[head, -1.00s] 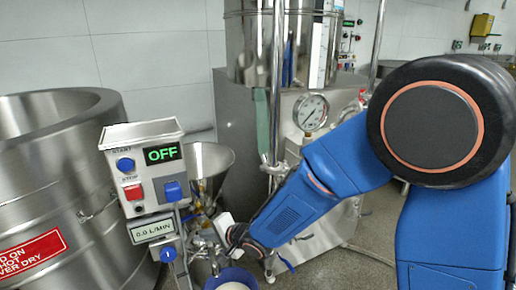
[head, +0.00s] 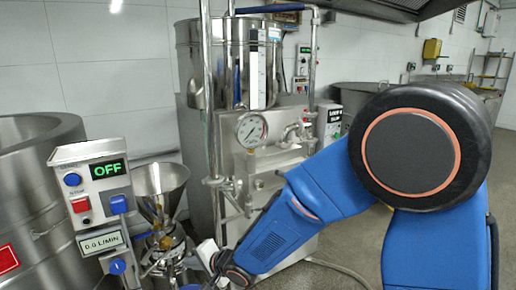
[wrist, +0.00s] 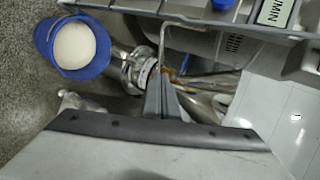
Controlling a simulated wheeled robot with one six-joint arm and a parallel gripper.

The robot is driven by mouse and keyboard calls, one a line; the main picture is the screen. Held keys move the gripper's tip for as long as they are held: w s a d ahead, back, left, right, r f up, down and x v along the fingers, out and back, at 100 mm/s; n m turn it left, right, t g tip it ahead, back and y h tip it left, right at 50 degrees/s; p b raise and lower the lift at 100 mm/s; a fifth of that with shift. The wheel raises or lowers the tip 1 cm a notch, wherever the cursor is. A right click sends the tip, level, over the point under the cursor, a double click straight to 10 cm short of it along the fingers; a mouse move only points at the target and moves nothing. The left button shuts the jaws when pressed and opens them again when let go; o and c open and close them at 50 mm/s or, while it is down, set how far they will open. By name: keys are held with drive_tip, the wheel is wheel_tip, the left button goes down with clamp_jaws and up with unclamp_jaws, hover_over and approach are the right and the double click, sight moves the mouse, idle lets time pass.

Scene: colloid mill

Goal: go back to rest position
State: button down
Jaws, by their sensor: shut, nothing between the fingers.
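My gripper (wrist: 168,98) shows in the wrist view with its dark fingers together and nothing between them. In the head view my blue arm reaches down to the lower middle, and its fingertips are hard to make out there. The colloid mill with its steel funnel (head: 160,188) stands left of my wrist. The control box (head: 95,185) on its left reads OFF, and the small display (head: 101,242) below reads 0.0 L/MIN. In the wrist view a blue bucket (wrist: 42,38) with pale contents stands on the floor at upper left, apart from the fingers.
A large steel vat (head: 35,185) stands at far left. A steel tank machine (head: 215,60) with a pressure gauge (head: 251,130) and upright pipes stands behind my arm. Open floor (head: 345,248) lies between that machine and my arm.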

drive_tip(key=d+r+n+t+h, duration=0.1)
drive_tip(key=d+r+h, duration=0.4)
drive_tip(key=d, duration=1.1)
drive_tip(key=d+r+n+t+h, duration=0.15)
drive_tip(key=d+r, duration=0.45)
drive_tip(key=d, duration=1.1)
drive_tip(key=s+d+r+n+g+h, duration=0.1)
drive_tip(key=s+d+g, duration=0.1)
drive_tip(key=s+d, duration=0.6)
drive_tip(key=s+d+r+n+g+h, duration=0.1)
drive_tip(key=s+d+n+g+h, duration=0.1)
drive_tip(key=s+d, duration=0.7)
drive_tip(key=s, duration=0.6)
drive_tip(key=shift+s+d+r, duration=0.15)
drive_tip(key=shift+d+r, duration=0.05)
drive_tip(key=shift+r, duration=0.15)
drive_tip(key=shift+n, duration=0.25)
